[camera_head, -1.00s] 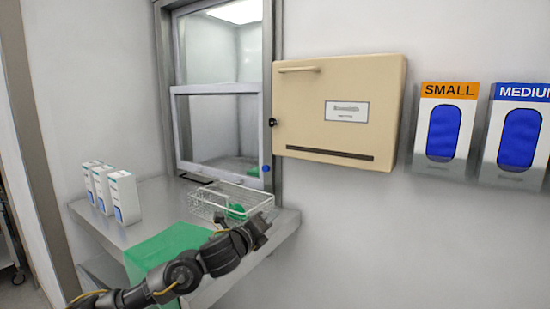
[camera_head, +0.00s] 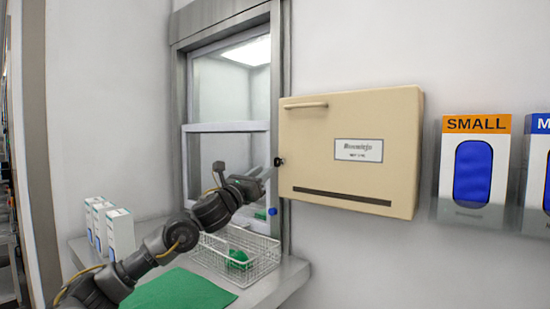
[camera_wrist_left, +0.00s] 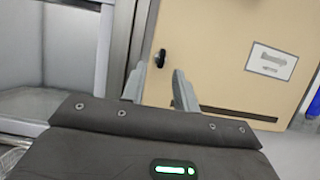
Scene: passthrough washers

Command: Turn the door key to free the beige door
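The beige door (camera_head: 350,125) is on a wall cabinet right of the window and looks closed. It also fills much of the left wrist view (camera_wrist_left: 205,50). The small black key (camera_head: 279,161) sits at the door's left edge; in the left wrist view the key (camera_wrist_left: 160,58) shows just beyond the fingertips. My left gripper (camera_head: 268,172) is raised just left of the key. In the left wrist view its two fingers (camera_wrist_left: 160,75) stand apart with nothing between them, pointing at the key. Contact with the key cannot be told. My right gripper is not in view.
A wire basket (camera_head: 262,266) with a green item (camera_head: 238,258) stands on the metal shelf below my left arm. White boxes (camera_head: 119,232) and a green mat (camera_head: 178,291) are there too. Glove dispensers (camera_head: 474,170) hang right of the cabinet.

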